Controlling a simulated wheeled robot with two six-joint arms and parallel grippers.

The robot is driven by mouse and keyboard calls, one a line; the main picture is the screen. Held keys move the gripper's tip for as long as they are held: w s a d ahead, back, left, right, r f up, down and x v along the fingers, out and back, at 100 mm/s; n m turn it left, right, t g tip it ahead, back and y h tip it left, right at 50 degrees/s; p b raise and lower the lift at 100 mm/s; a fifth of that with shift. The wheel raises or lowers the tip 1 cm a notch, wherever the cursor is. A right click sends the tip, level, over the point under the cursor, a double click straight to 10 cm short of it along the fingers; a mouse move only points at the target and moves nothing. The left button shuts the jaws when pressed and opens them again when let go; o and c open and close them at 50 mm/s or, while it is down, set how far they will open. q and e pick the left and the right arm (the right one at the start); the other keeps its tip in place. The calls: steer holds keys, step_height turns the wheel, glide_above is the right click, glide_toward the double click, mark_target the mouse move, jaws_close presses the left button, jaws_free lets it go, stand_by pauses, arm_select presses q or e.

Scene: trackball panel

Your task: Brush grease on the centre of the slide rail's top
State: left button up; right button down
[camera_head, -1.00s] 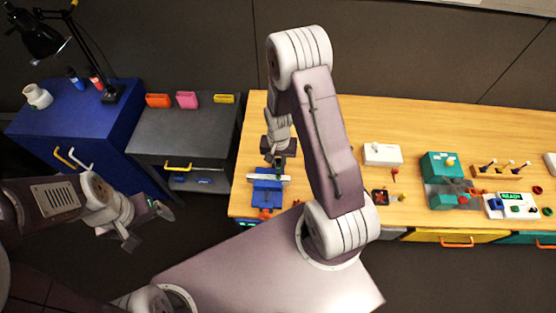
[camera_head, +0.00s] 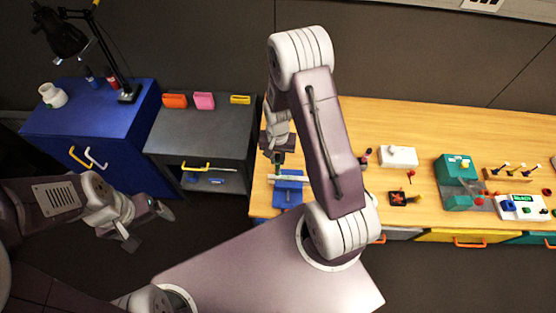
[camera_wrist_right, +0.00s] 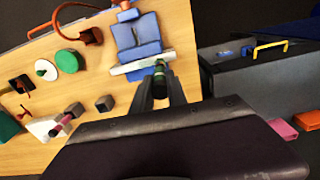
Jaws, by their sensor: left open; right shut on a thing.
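The slide rail is a pale bar (camera_head: 296,178) lying across a blue fixture (camera_head: 287,196) near the bench's left end. It also shows in the right wrist view as a pale bar (camera_wrist_right: 132,68) on the blue block (camera_wrist_right: 138,38). My right gripper (camera_head: 277,162) is over the rail's left part in the head view. It is shut on a slim dark tool with a green band (camera_wrist_right: 160,68), seemingly the brush. My left gripper (camera_head: 148,227) is open and empty, away from the bench.
A grey cabinet (camera_head: 205,125) and a blue cabinet (camera_head: 95,125) stand left of the bench. A white box (camera_head: 398,156), a dark square pad (camera_head: 402,198), a teal device (camera_head: 457,178) and a white panel (camera_head: 523,207) are on the right. My right arm hides the bench's middle.

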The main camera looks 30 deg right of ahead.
steer(key=r+p, duration=0.4)
steer(key=r, duration=0.1)
steer(key=shift+s+d+r, duration=0.2)
steer(key=shift+r, duration=0.1)
steer(key=shift+s+r, duration=0.1)
steer(key=shift+r, duration=0.05)
arm_select(q)
steer(key=r, duration=0.2)
steer(key=s+r, duration=0.1)
steer(key=r, duration=0.2)
steer(key=shift+d+r, duration=0.1)
arm_select(e)
steer(key=shift+s+d, duration=0.1)
arm_select(q)
steer(key=shift+d, duration=0.1)
arm_select(e)
steer(key=shift+d, duration=0.1)
